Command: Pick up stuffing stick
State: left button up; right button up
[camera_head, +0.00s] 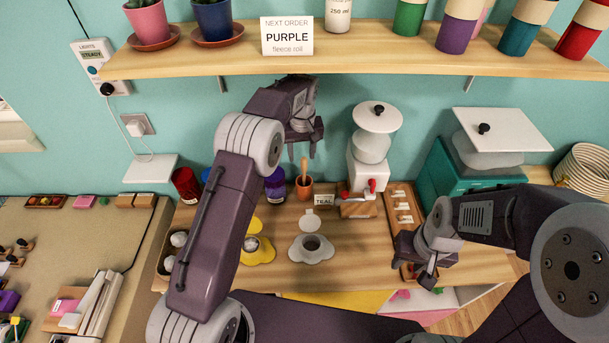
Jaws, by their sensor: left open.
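A wooden stick (304,168), which looks like the stuffing stick, stands upright in a small terracotta cup (303,190) on the wooden counter. My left gripper (302,152) is open and empty, pointing down just above the top of the stick. Its fingers look apart from the stick, though the exact gap is hard to judge. My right gripper (418,275) hangs over the counter at the right, away from the cup. Its jaws are too dark and small to read.
A shelf (350,58) with pots and rolls runs above my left gripper. A white machine (368,160) stands right of the cup, with a small TEAL sign (324,201) between. Purple (275,187) and red (186,184) jars stand to the left. Flower-shaped pieces lie in front.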

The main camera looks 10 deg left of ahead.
aim_at(304, 159)
pick_arm(q)
jog(key=shift+w+d+f+n, duration=0.3)
jog(key=shift+w+d, duration=0.1)
jog(key=shift+w, duration=0.25)
notch_tip(304, 159, down, 3)
jog(key=shift+w+a+r+p, duration=0.1)
jog(key=shift+p, duration=0.2)
jog(key=shift+w+f, duration=0.15)
jog(key=shift+f, duration=0.65)
notch_tip(304, 159, down, 4)
jog(key=shift+w+a+p, duration=0.1)
jog(key=shift+a+p, duration=0.05)
jog(key=shift+p, duration=0.7)
jog(key=shift+w+f, duration=0.1)
jog(key=shift+f, duration=0.2)
grip_shut()
